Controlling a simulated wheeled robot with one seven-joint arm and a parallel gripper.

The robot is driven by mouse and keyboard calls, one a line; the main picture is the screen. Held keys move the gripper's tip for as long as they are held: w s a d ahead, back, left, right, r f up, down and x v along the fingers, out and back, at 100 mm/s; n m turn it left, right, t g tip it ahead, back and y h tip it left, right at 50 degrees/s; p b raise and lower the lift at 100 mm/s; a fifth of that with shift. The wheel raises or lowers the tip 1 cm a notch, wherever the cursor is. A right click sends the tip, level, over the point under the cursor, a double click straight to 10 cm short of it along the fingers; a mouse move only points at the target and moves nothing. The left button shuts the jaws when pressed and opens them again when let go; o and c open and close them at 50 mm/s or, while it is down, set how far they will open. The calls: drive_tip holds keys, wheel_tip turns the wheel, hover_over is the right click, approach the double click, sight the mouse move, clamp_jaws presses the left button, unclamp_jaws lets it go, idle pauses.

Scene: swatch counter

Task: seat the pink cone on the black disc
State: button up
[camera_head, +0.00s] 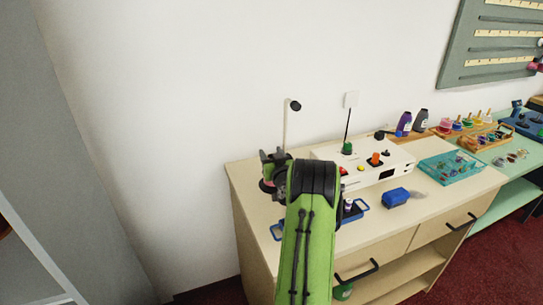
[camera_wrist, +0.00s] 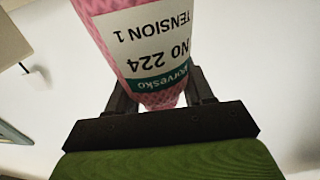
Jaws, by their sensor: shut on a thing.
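A pink cone (camera_wrist: 95,22) with a white and green label fills the middle of the wrist view. My gripper (camera_wrist: 163,95) is shut on it, with one dark finger on each side. In the head view my gripper (camera_head: 270,165) is at the counter's left end, partly hidden by my green arm; a bit of the pink cone (camera_head: 267,186) shows below it. A white machine (camera_head: 330,153) on the counter bears a green cone (camera_head: 347,148) and an orange cone (camera_head: 375,159). A small dark shape (camera_head: 386,153) right of the orange cone may be the black disc; I cannot tell.
A white post (camera_head: 286,125) with a black head stands close behind my gripper. A blue tray (camera_head: 350,216) is partly behind my arm. A blue block (camera_head: 395,197), a teal tray (camera_head: 451,168) and dark bottles (camera_head: 420,120) stand farther right.

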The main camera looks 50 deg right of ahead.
drive_tip(key=o, duration=1.5)
wheel_tip(320, 180, up, 10)
drive_tip(key=shift+r+p, duration=0.1)
drive_tip(key=shift+p, duration=1.1)
